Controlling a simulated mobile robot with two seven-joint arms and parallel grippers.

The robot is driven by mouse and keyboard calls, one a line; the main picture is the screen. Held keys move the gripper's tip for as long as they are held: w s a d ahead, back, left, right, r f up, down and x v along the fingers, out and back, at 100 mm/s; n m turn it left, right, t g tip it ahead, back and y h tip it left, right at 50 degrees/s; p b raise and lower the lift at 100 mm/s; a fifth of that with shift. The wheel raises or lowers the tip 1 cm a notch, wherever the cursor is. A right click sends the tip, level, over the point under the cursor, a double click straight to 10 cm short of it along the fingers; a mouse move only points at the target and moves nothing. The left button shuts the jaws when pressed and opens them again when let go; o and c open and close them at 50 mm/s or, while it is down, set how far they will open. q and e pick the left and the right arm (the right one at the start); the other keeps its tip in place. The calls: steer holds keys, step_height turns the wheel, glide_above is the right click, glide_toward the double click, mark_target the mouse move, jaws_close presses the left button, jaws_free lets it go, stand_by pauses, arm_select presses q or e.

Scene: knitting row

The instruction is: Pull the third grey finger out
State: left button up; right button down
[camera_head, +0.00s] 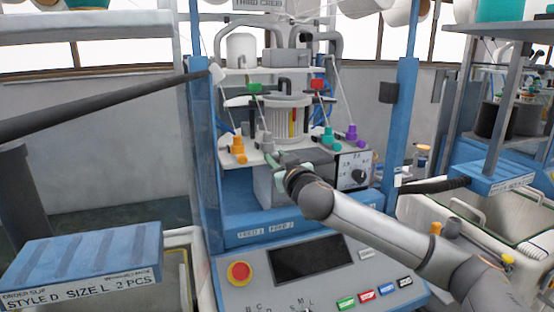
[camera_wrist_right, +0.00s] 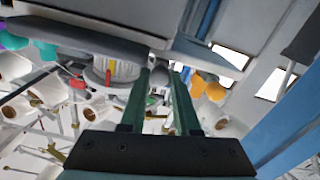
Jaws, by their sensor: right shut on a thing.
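A row of small coloured fingers stands on the knitting machine: an orange finger (camera_head: 238,147), a grey finger (camera_head: 267,142), a teal finger (camera_head: 327,138) and a purple finger (camera_head: 350,132). My right gripper (camera_head: 274,161) reaches in from the lower right, with its green fingertips just below the grey finger. In the right wrist view my right gripper (camera_wrist_right: 168,80) is shut on the grey finger (camera_wrist_right: 158,78), which shows between the two green jaws. The jaws hide part of it. My left gripper is not in view.
The orange fingers (camera_wrist_right: 208,86) sit close beside my jaws in the wrist view. A blue post (camera_head: 400,110) flanks the machine. The control panel (camera_head: 310,262) with a red button (camera_head: 239,272) lies in front.

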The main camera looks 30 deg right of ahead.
steer(key=shift+b+v, duration=0.55)
steer(key=shift+v, duration=0.6)
steer(key=shift+s+f, duration=0.1)
steer(key=shift+s, duration=0.25)
steer(key=shift+a, duration=0.1)
